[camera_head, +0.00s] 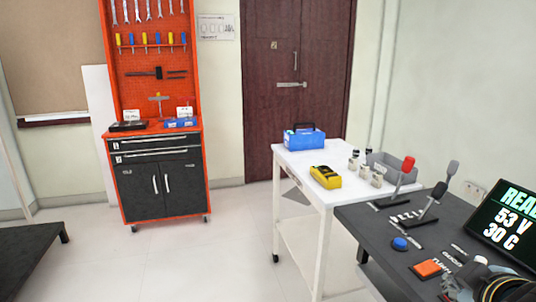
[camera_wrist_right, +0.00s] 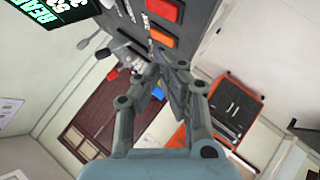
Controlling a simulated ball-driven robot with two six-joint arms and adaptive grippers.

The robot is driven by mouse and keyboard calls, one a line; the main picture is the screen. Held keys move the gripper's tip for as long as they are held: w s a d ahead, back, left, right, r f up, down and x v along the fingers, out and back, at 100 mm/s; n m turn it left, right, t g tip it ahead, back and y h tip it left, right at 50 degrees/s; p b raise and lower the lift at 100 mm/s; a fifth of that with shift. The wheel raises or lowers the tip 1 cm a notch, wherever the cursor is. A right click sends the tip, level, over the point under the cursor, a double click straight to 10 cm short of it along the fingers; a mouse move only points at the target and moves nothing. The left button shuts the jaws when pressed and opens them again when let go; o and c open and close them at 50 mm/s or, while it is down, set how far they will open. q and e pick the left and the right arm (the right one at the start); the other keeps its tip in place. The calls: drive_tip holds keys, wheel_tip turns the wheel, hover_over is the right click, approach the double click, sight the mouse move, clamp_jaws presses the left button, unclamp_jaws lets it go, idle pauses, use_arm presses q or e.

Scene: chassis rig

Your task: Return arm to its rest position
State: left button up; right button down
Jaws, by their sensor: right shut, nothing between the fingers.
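My right gripper (camera_head: 462,287) is at the bottom right corner of the head view, by the front right part of the dark control desk (camera_head: 375,230). In the right wrist view my right gripper (camera_wrist_right: 174,75) has its fingers together with nothing between them. The desk's orange switch (camera_head: 429,268) is just left of the gripper in the head view, and the blue button (camera_head: 400,243) is farther back. I cannot tell how far the gripper is above the desk. My left gripper and arm are not in view.
The desk carries a red-topped lever (camera_head: 406,168), dark levers (camera_head: 436,195) and a lit display (camera_head: 510,222). Behind it, a white table (camera_head: 296,160) holds a blue toolbox (camera_head: 305,139) and a yellow device (camera_head: 325,177). A red tool cabinet (camera_head: 160,182) stands left. The floor between is clear.

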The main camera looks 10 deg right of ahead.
drive_tip(key=s+a+f+m+g+y, duration=0.3)
drive_tip(key=s+a+g+y, duration=0.25)
drive_tip(key=s+a, duration=0.65)
drive_tip(key=s+d+f+g, duration=0.1)
drive_tip(key=s+d+f, duration=0.1)
drive_tip(key=f, duration=1.1)
drive_tip(key=s+d+f+g, duration=0.1)
drive_tip(key=s+d+f, duration=0.15)
drive_tip(key=f, duration=1.15)
drive_tip(key=s+d+f+b, duration=0.1)
drive_tip(key=s+f, duration=1.5)
drive_tip(key=s, duration=0.1)
drive_tip(key=shift+s+f+g+b, duration=0.25)
drive_tip(key=shift+f+g+b, duration=0.1)
drive_tip(key=shift+f+g, duration=0.1)
